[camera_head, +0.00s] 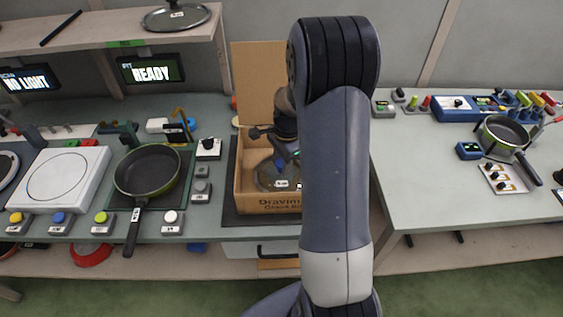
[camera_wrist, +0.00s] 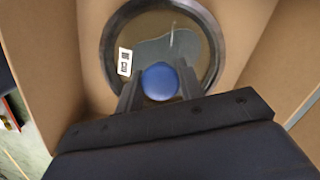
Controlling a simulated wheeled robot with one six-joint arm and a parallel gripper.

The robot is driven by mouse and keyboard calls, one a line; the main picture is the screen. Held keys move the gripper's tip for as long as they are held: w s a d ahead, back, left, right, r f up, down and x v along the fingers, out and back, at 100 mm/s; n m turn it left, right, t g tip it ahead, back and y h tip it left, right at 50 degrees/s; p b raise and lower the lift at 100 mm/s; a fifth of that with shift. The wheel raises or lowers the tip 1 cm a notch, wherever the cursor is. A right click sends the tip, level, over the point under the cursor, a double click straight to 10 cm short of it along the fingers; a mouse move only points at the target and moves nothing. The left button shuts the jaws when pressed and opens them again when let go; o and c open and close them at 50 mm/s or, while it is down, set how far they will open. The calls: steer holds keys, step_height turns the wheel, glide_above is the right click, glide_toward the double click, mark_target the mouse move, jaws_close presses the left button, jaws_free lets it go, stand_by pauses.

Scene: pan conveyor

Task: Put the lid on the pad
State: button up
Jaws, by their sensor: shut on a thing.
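A round glass lid (camera_wrist: 205,60) with a dark rim, a blue knob (camera_wrist: 158,76) and a white label lies inside an open cardboard box. It also shows partly in the head view (camera_head: 264,177). My gripper (camera_wrist: 160,84) is shut on the blue knob, one finger on each side. In the head view my gripper (camera_head: 286,158) reaches down into the box, and my arm hides its right part. A dark square pad (camera_head: 179,192) lies under a frying pan. Another dark mat (camera_head: 231,208) lies under the box. I cannot tell which one is the task's pad.
The cardboard box (camera_head: 268,204) has high walls and a raised back flap. The frying pan (camera_head: 147,171) sits left, beside a white scale-like plate (camera_head: 65,176). Another glass lid (camera_head: 177,17) lies on the upper shelf. A pot (camera_head: 502,136) stands on the right table.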

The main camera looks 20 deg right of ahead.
steer(key=shift+f, duration=0.1)
steer(key=o, duration=1.2)
steer(key=r, duration=0.4)
steer(key=d+r, duration=0.1)
steer(key=r, duration=0.7)
steer(key=shift+w+d+r, duration=0.1)
steer(key=shift+d, duration=0.15)
